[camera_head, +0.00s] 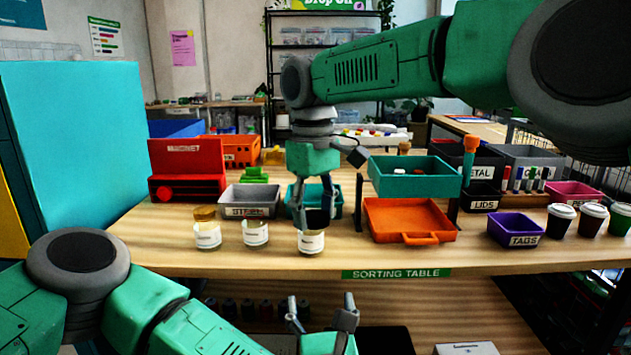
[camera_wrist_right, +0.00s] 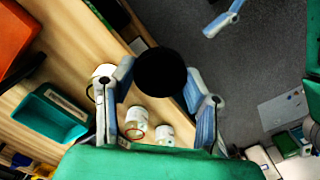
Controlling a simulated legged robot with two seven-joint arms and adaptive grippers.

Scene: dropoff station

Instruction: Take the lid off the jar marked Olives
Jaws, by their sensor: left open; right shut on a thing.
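Three pale jars with white labels stand in a row near the table's front edge: a left jar (camera_head: 207,236) with a gold-brown lid, a middle jar (camera_head: 255,234) and a right jar (camera_head: 311,242). The label words are too small to read. My right gripper (camera_head: 315,208) points down at the right jar and is shut on a round black lid (camera_wrist_right: 160,73). My left gripper (camera_head: 321,308) is open and empty, low in front of the table.
A grey bin (camera_head: 249,201) and a teal bin (camera_head: 337,199) stand behind the jars. An orange tray (camera_head: 410,220) is to their right, with a purple TAGS bin (camera_head: 515,230) and dark cups (camera_head: 560,221) farther right. A black LIDS bin (camera_head: 481,197) stands behind.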

